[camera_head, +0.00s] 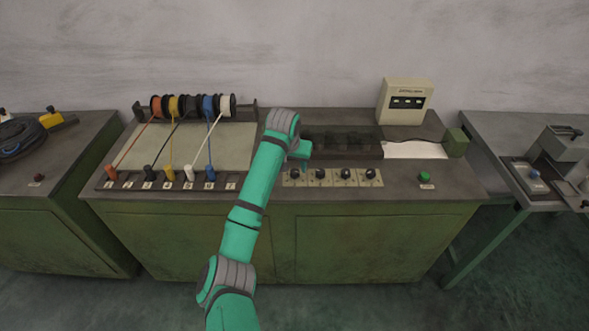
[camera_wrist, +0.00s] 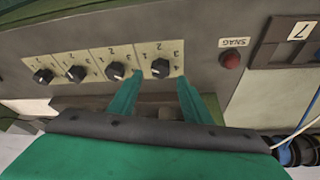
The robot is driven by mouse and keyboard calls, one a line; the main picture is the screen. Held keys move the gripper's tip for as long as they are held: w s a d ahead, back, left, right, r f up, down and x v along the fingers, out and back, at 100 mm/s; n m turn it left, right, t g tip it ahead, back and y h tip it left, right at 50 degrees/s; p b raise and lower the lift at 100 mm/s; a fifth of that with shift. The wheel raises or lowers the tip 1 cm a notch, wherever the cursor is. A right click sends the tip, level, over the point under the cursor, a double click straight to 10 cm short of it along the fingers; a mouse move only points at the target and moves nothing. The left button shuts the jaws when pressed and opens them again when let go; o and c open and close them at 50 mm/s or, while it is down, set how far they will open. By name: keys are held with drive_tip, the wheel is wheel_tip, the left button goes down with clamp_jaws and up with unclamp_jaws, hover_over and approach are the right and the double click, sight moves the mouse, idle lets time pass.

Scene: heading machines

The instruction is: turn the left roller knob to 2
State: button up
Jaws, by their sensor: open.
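A row of several black knobs sits on pale numbered plates along the bench front. The leftmost knob (camera_head: 294,173) is at the right end of the row in the upside-down wrist view, where this knob (camera_wrist: 160,68) shows digits around it; I cannot tell its setting. My gripper (camera_wrist: 159,84) is open. Its two teal fingers point toward that knob, one on each side in the picture, and hold nothing. I cannot tell how far the tips are from it. In the head view my gripper (camera_head: 302,150) is mostly hidden by my wrist, above the bench behind the knobs.
A red button (camera_wrist: 231,60) labelled SNAG lies beside the leftmost knob in the wrist view. A dark roller unit (camera_head: 345,141) stands behind the knobs. Wire spools (camera_head: 191,106) and numbered pegs are to the left. A green button (camera_head: 424,176) is to the right.

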sight(296, 171)
drive_tip(key=x, duration=0.3)
drive_tip(key=shift+w+f, duration=0.1)
drive_tip(key=shift+f, duration=0.1)
drive_tip(key=shift+d, duration=0.1)
drive_tip(key=shift+a, duration=0.2)
drive_tip(key=c, duration=1)
drive_tip(key=shift+c, duration=0.2)
drive_tip(key=m+h, duration=0.1)
drive_tip(key=m, duration=0.1)
drive_tip(key=m+g, duration=0.1)
drive_tip(key=m, duration=0.2)
drive_tip(key=shift+m+h, duration=0.3)
drive_tip(key=shift+h, duration=0.1)
drive_tip(key=m+g, duration=0.1)
drive_tip(key=m, duration=0.2)
drive_tip(key=m+g+h, duration=0.1)
drive_tip(key=m, duration=0.2)
drive_tip(key=shift+w, duration=0.15)
